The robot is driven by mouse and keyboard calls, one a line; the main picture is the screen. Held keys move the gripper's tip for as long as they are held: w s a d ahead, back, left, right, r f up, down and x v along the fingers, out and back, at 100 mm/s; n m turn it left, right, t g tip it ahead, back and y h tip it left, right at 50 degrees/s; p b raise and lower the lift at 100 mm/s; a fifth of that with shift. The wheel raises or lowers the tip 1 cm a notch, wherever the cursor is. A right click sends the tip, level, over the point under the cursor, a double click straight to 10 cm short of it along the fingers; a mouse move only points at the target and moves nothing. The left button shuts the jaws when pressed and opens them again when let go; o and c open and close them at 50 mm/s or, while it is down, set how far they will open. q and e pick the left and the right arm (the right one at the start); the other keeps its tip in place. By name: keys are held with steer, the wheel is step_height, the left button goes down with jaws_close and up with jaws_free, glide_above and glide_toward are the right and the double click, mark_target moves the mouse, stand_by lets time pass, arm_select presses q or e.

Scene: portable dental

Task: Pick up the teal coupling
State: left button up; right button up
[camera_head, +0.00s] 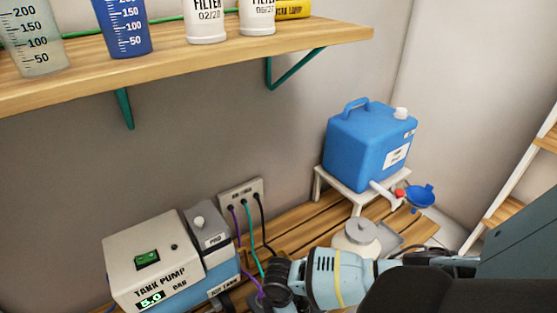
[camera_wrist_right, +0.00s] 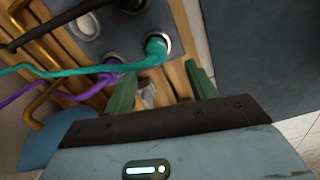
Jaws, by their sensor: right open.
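The teal coupling (camera_wrist_right: 157,45) shows in the right wrist view, at the end of a teal hose (camera_wrist_right: 70,70), in a round port of a dark grey panel. In the head view the teal hose (camera_head: 250,235) runs down from the wall plate, and its lower end is hidden by my right arm. My right gripper (camera_wrist_right: 160,72) is open, with its two green fingers on either side of the line to the coupling. The coupling lies just beyond the fingertips, apparently not gripped. My left gripper is not in view.
A purple hose (camera_wrist_right: 85,85) with a purple coupling lies close to the left finger. A white round port (camera_wrist_right: 85,25) sits on the panel. The tank pump box (camera_head: 150,260) stands at left, and a blue water tank (camera_head: 370,145) on a white stand (camera_head: 335,190) at right.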

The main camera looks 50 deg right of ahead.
steer(key=shift+f, duration=0.5)
steer(key=f+b, duration=0.2)
steer(key=f, duration=0.1)
steer(key=f+b, duration=0.1)
steer(key=shift+w+d+f, duration=0.1)
steer(key=shift+d+f, duration=0.1)
steer(key=shift+d, duration=0.15)
steer(key=shift+f+b, duration=0.35)
steer(key=shift+b, duration=0.05)
steer(key=shift+r, duration=0.1)
steer(key=shift+c, duration=0.3)
steer(key=c, duration=1)
steer(key=shift+c, duration=0.2)
